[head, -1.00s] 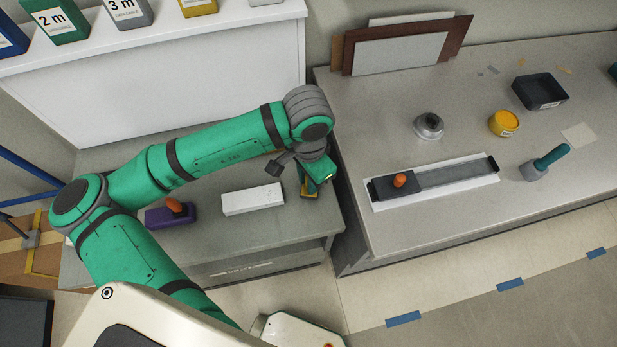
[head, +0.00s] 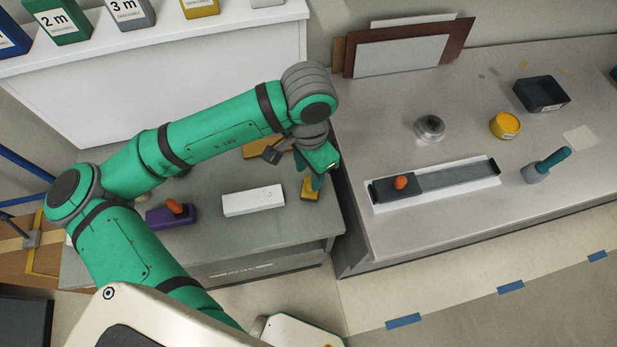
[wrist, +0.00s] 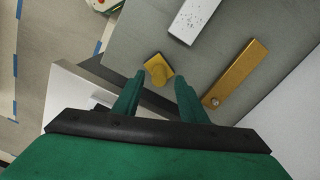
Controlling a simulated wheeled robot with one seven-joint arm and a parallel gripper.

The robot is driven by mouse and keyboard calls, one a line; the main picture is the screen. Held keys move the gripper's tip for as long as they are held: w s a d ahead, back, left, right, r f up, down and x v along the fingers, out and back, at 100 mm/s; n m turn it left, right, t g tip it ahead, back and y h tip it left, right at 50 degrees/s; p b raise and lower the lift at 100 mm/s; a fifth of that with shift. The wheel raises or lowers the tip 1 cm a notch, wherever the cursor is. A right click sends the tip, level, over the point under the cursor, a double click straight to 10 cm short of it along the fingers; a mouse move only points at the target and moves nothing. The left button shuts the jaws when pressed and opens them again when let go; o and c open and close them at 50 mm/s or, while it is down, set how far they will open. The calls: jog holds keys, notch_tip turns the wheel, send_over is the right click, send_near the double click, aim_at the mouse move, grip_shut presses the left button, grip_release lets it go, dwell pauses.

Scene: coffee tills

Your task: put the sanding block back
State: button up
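Several knobbed blocks show, and I cannot tell by looks alone which one is the sanding block. A purple block with an orange knob (head: 168,216) stands further left. A dark grey block with an orange knob (head: 396,187) sits at the left end of a grey strip in a white tray (head: 440,196).
A white block (head: 253,200) and a brown wooden bar (head: 262,147) lie on the left counter (head: 225,240). The right counter holds a grey round weight (head: 429,127), a yellow tub (head: 504,125), a black bin (head: 541,93) and a teal-handled tool (head: 546,166). A gap separates the counters.

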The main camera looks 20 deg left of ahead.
aim_at(309, 179)
notch_tip(309, 179, up, 7)
dwell(0.3)
dwell(0.5)
